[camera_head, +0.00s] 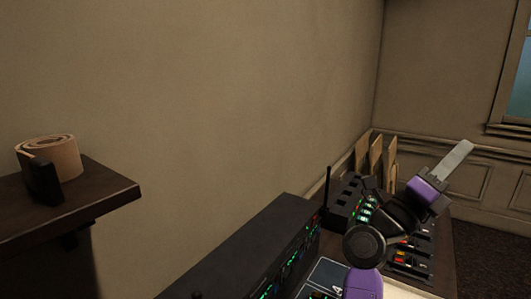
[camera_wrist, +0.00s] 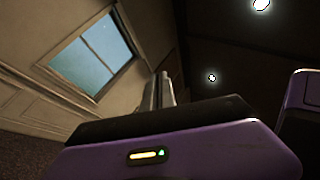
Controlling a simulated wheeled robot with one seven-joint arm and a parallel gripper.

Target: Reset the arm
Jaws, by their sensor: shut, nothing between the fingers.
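My gripper (camera_head: 457,158) is at the right in the head view, raised above the desk and pointing up and to the right. Its fingers are together with nothing between them. In the wrist view the closed fingers of my gripper (camera_wrist: 159,90) point toward the upper wall and ceiling, away from the desk. My purple and black arm links reach up to it from the bottom of the head view. They hide part of the desk.
A dark rack unit (camera_head: 262,246) with lit buttons stands on the desk below. Behind my arm are a black device with an antenna (camera_head: 327,186) and upright brown panels (camera_head: 375,153). A dark shelf (camera_head: 90,199) at left bears a brown roll (camera_head: 62,158). A window (camera_wrist: 92,54) is on the wall.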

